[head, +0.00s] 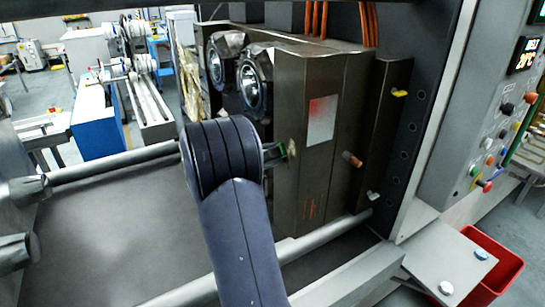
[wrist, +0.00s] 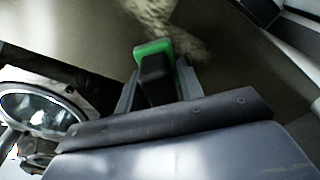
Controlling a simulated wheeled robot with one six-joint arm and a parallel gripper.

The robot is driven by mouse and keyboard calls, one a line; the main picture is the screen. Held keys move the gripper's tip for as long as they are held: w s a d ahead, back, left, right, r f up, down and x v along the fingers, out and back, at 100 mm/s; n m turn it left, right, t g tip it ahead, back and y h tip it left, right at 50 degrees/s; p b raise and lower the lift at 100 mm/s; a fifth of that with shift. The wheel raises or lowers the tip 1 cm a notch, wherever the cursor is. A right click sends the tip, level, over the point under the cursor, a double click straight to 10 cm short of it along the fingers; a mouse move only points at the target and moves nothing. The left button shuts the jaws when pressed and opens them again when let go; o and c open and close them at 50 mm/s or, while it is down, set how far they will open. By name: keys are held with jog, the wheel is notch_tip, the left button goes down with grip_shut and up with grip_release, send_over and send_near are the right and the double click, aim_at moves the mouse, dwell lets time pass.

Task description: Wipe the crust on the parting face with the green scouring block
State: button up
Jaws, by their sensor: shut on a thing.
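The green scouring block (wrist: 152,47) is held in my gripper (wrist: 155,82), which is shut on it. In the wrist view the crust (wrist: 192,44) is streaky and runs above and right of the block. The block is at or very close to the face; contact is unclear.
Metal bars (head: 110,163) cross the machine bed. A red bin (head: 497,262) stands lower right.

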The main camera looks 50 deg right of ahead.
aim_at(297, 155)
jog(key=shift+r, duration=0.75)
jog(key=shift+s+a+f, duration=0.15)
jog(key=shift+s+a, duration=0.05)
jog(key=shift+s, duration=0.55)
jog(key=shift+s+a+b, duration=0.3)
jog(key=shift+s+b, duration=0.1)
jog(key=shift+s, duration=0.55)
jog(key=shift+s+a+b, duration=0.3)
jog(key=shift+s+b, duration=0.15)
jog(key=shift+s, duration=0.55)
jog(key=shift+s+a+b, duration=0.3)
jog(key=shift+s+b, duration=0.1)
jog(key=shift+s, duration=0.55)
jog(key=shift+a+r+p, duration=0.1)
jog(key=shift+r+p, duration=0.4)
jog(key=shift+r, duration=0.35)
jog(key=shift+w+d+p, duration=0.15)
jog(key=shift+w+d, duration=0.25)
jog(key=shift+w, duration=0.8)
jog(key=shift+w+d+p, duration=0.15)
jog(key=shift+w+d, duration=0.2)
jog(key=shift+w, duration=0.9)
jog(key=shift+w+d+p, duration=0.15)
jog(key=shift+w+d, duration=0.25)
jog(key=shift+w, duration=0.8)
jog(key=v, duration=0.6)
jog(key=shift+w+f, duration=0.25)
